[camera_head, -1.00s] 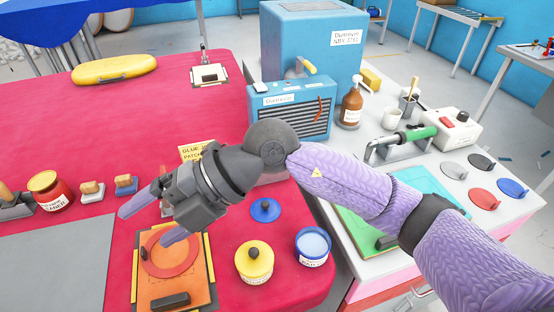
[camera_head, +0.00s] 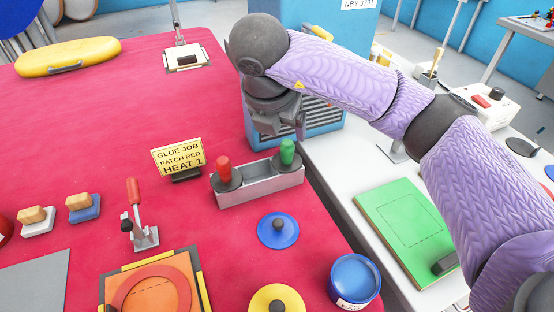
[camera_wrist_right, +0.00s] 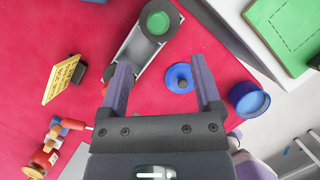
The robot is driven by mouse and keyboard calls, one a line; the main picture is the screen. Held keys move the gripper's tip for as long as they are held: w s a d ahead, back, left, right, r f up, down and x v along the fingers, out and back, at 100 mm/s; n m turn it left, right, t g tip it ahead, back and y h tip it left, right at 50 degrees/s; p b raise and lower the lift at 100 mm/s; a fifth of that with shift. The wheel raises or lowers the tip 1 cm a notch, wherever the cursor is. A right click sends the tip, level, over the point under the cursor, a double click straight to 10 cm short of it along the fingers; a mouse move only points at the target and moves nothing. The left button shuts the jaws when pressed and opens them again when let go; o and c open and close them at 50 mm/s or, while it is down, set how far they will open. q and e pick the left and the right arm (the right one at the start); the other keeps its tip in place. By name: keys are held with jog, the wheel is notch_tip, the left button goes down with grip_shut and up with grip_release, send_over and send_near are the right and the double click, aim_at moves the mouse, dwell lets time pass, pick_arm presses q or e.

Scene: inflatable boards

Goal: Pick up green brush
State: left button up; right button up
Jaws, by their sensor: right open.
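The green brush (camera_head: 288,152) stands upright at the right end of a grey holder (camera_head: 262,188). A red-handled brush (camera_head: 225,172) stands at its left end. In the right wrist view the green brush (camera_wrist_right: 158,22) is seen from above, near the top edge, beyond the fingertips. My right gripper (camera_head: 283,128) is open and empty, just above and behind the green brush, fingers pointing down. In the right wrist view its fingers (camera_wrist_right: 163,88) are spread, with red table between them. My left gripper is not in view.
A blue lid (camera_head: 278,230) lies in front of the holder, with a blue pot (camera_head: 354,280) to its right. A "GLUE JOB" sign (camera_head: 178,156) and a red-handled clamp (camera_head: 138,215) stand left. The far left table is mostly clear.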

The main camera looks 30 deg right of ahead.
aim_at(286, 145)
jog(key=b+x, duration=0.1)
jog(key=x, duration=0.2)
jog(key=shift+w+f, duration=0.1)
jog(key=shift+f, duration=0.1)
jog(key=b+x, duration=0.2)
jog(key=x, duration=0.5)
jog(key=shift+b, duration=0.35)
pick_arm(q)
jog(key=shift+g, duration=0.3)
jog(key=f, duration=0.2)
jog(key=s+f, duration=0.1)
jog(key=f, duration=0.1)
pick_arm(e)
jog(key=shift+r, duration=0.15)
jog(key=shift+c, duration=0.2)
jog(key=c, duration=0.9)
grip_shut()
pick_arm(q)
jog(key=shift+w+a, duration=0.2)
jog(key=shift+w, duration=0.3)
pick_arm(e)
jog(key=shift+r, duration=0.15)
